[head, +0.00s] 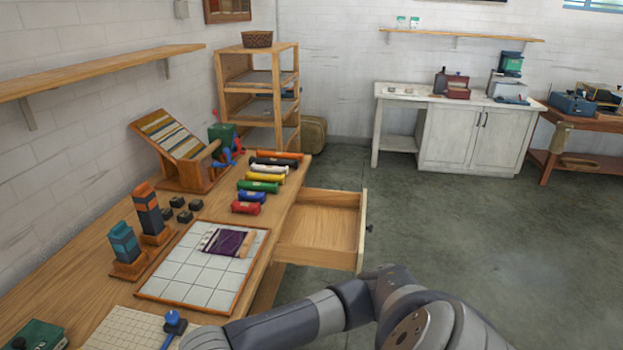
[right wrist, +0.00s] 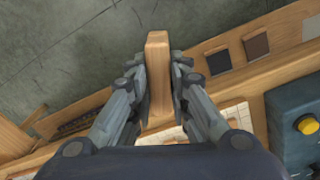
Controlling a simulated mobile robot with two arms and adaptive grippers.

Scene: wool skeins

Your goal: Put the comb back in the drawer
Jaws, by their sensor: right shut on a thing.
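In the right wrist view my right gripper (right wrist: 160,78) is shut on a light wooden piece, which I take to be the comb (right wrist: 158,48). It stands up between the two fingers; no teeth can be made out. The drawer (head: 318,228) is pulled open from the right side of the workbench in the head view, and its visible floor is bare. My right arm crosses the bottom of the head view towards the left, and its gripper is below that picture's edge. My left gripper is in neither view.
The workbench (head: 90,283) holds a tiled board (head: 190,285) with a purple woven piece (head: 228,242), several coloured skeins (head: 264,177) and a sloped rack (head: 165,135). A blue tool (head: 174,325) lies near the arm. The floor (head: 440,240) right of the drawer is clear.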

